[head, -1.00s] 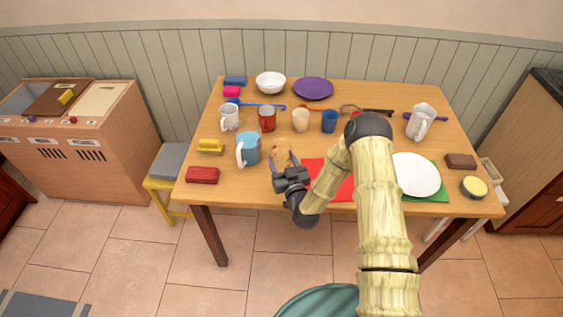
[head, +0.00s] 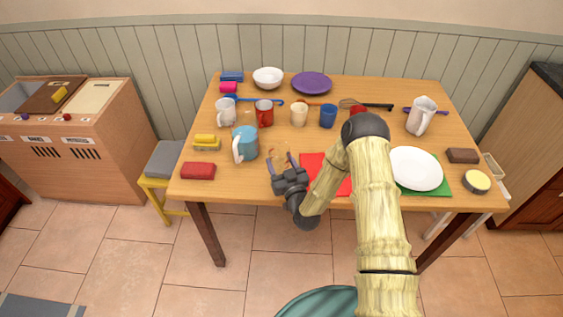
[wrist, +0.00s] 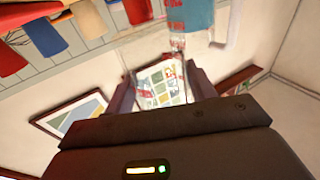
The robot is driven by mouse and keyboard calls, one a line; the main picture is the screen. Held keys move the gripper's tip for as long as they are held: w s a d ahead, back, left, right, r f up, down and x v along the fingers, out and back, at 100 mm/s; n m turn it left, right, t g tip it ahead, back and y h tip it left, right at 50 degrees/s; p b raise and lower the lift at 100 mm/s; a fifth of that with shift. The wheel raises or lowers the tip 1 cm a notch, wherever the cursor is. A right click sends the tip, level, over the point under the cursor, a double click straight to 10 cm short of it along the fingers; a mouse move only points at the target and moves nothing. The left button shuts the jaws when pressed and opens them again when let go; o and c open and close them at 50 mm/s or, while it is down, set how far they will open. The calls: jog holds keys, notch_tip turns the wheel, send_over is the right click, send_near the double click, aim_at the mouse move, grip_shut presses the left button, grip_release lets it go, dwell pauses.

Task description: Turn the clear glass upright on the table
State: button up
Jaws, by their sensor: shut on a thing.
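The clear glass (head: 281,151) is faint and see-through in the head view, at the near middle of the table (head: 240,188). It stands between the fingers of my gripper (head: 281,163), just right of the blue mug. In the wrist view the glass (wrist: 155,68) shows as thin outlines and reflections between the two fingers of my gripper (wrist: 162,88). My gripper is shut on it. I cannot tell which way its mouth faces or whether its lower end touches the table.
A blue mug with a white handle (head: 246,143) stands close left of my gripper. A red mat (head: 314,162) lies close right, partly behind my arm. A white plate (head: 416,168) is further right. Several cups stand behind. A red block (head: 198,170) is at front left.

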aim_at(281, 171)
jog(key=shift+f+b, duration=1.5)
jog(key=shift+f, duration=0.4)
jog(key=o, duration=1)
jog(key=shift+s, duration=0.1)
jog(key=b+v, duration=0.3)
jog(key=v, duration=1.4)
jog(key=shift+b, duration=0.4)
